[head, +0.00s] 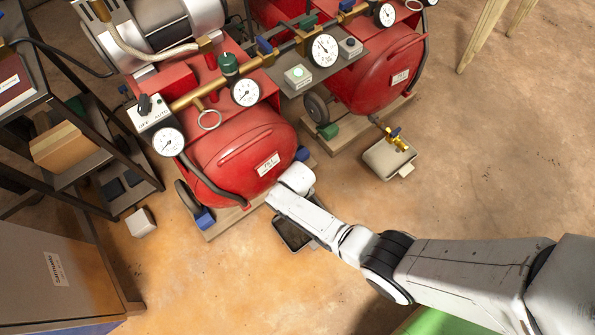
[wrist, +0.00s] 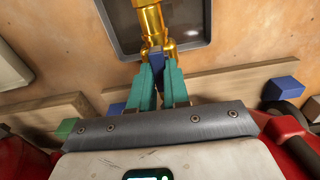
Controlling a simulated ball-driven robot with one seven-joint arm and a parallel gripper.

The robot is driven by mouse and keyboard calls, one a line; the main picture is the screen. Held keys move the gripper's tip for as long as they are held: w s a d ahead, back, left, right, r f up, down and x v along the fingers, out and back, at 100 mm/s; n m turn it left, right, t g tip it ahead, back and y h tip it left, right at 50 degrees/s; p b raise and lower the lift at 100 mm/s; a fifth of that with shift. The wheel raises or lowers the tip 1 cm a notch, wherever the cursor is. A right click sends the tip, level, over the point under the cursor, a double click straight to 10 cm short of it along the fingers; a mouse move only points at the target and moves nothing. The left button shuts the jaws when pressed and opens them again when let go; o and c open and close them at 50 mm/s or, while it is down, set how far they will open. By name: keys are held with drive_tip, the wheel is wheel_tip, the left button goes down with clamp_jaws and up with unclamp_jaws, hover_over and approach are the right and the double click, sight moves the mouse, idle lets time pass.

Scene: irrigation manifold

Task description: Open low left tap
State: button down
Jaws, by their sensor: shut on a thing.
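The low left tap (wrist: 151,18) is a brass fitting with a blue lever (wrist: 156,58), at the top middle of the wrist view. My gripper (wrist: 157,66) has teal fingers, and they are closed on the blue lever from both sides. A dark tray (wrist: 128,40) lies beyond the tap. In the head view the white end of my arm (head: 294,182) is at the lower right of the left red tank (head: 240,150). There my arm hides the tap and the fingertips. The dark tray (head: 289,233) shows partly beside the arm.
Dark shelves (head: 130,190) stand at the left. The floor (head: 500,180) at the right is open.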

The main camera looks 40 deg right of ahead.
drive_tip(key=shift+n, duration=0.3)
drive_tip(key=c, duration=1.1)
unclamp_jaws()
drive_tip(key=shift+r, duration=0.1)
wheel_tip(320, 180, up, 11)
drive_tip(key=p, duration=0.6)
drive_tip(key=shift+f, duration=0.2)
